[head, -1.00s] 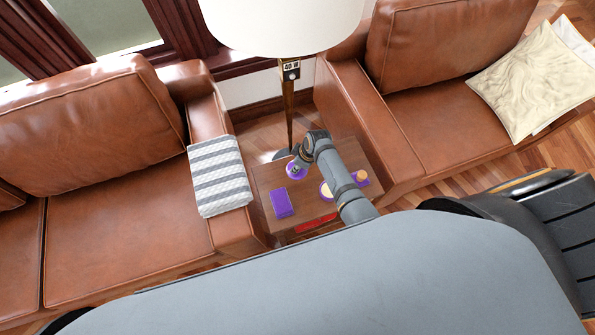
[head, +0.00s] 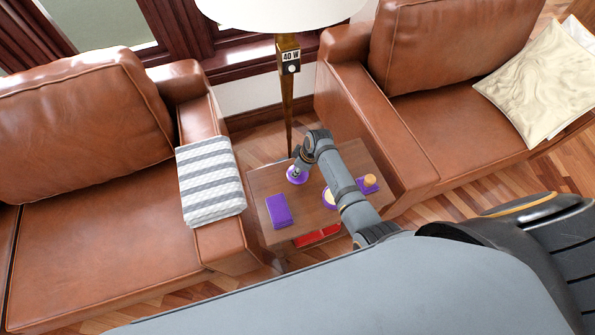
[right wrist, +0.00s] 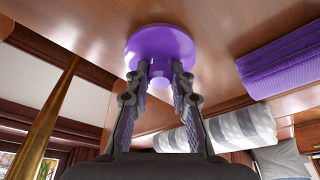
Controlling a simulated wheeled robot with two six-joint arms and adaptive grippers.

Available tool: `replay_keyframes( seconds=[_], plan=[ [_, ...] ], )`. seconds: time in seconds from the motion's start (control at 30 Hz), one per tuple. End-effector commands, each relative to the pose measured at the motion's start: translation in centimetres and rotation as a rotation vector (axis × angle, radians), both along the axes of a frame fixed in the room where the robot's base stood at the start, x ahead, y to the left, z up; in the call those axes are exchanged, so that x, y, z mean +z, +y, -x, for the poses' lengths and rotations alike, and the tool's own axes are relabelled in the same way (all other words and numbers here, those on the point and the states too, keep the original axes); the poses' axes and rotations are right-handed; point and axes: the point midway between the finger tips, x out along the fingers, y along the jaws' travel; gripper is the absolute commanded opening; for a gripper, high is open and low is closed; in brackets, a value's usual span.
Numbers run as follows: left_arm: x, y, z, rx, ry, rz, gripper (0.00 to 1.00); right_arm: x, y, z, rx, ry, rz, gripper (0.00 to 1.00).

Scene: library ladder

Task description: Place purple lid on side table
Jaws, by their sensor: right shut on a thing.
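The purple lid (head: 297,176) is a round disc with a knob, at the back left part of the wooden side table (head: 310,207). My right gripper (head: 299,171) reaches in from the right and is shut on the lid's knob. The right wrist view shows the lid (right wrist: 162,50) flat against or very close to the tabletop (right wrist: 230,22), with both fingers of the gripper (right wrist: 160,78) on its knob; I cannot tell if it touches the wood. My left gripper is not in view.
A purple box (head: 279,211) lies on the table's left. A lamp pole (head: 289,110) stands behind. Leather sofas flank the table; a striped blanket (head: 210,180) hangs left.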

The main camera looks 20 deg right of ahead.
Motion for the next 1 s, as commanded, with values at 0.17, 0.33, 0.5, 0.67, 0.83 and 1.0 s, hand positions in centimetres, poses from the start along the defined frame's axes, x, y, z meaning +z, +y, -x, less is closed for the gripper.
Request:
replay_keyframes(
  seconds=[0.17, 0.33, 0.5, 0.67, 0.83, 1.0],
  plan=[
    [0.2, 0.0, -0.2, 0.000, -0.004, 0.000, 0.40, 0.1, 0.0, 0.0, 0.000, 0.000, 0.000, 0.00],
    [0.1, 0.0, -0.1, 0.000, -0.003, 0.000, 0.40, -0.2, 0.0, 0.0, 0.000, 0.000, 0.000, 0.30],
    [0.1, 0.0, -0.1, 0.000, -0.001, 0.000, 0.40, -0.2, 0.0, 0.0, 0.000, 0.000, 0.000, 0.45],
    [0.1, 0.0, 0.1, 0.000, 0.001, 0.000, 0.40, -0.2, 0.0, 0.0, 0.000, 0.000, 0.000, 0.45],
    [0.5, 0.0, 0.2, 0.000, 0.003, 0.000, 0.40, 0.9, -0.1, 0.0, 0.000, -0.001, 0.000, 0.45],
    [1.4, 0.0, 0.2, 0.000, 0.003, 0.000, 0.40, 4.6, -1.0, 0.7, -0.001, -0.004, 0.001, 0.45]
  ],
)
